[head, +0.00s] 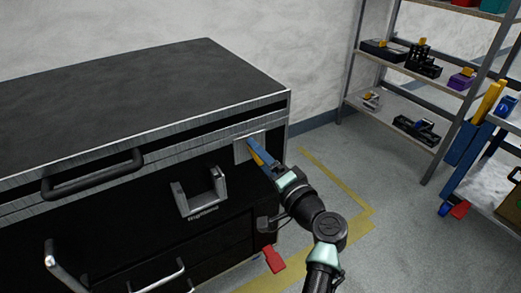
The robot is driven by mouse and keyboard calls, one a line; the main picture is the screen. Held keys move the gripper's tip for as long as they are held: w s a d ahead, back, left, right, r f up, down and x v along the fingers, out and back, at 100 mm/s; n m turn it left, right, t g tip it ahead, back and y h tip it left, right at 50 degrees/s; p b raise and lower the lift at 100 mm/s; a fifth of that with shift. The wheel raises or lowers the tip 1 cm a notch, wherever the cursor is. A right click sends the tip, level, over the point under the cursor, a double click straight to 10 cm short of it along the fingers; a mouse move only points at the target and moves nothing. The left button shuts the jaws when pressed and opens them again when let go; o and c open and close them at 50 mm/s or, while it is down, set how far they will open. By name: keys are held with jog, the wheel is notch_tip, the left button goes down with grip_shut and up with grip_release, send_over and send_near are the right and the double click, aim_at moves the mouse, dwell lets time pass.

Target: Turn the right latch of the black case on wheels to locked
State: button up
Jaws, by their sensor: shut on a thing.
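The black case (130,88) fills the left of the head view, with metal trim along its upper edge. Its right latch has a pale metal plate (240,153) on the front face near the right corner. My gripper (252,147) reaches in from the lower right, its blue and yellow fingers at this plate. It is shut on the right latch. The fingers cover the latch's turning part, so I cannot tell its angle.
A black handle (93,175) and a grey bracket (198,192) stick out from the case front. A red pedal-like part (273,259) is low by the right corner. Shelves (420,80) and a blue cart (470,140) stand at right. Floor between is clear.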

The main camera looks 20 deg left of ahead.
jog(key=shift+f+m+p, duration=0.1)
jog(key=shift+m+p, duration=0.9)
jog(key=shift+m, duration=0.9)
jog(key=o, duration=1.2)
jog(key=p+v, duration=0.3)
jog(key=v, duration=1)
jog(key=shift+p, duration=0.4)
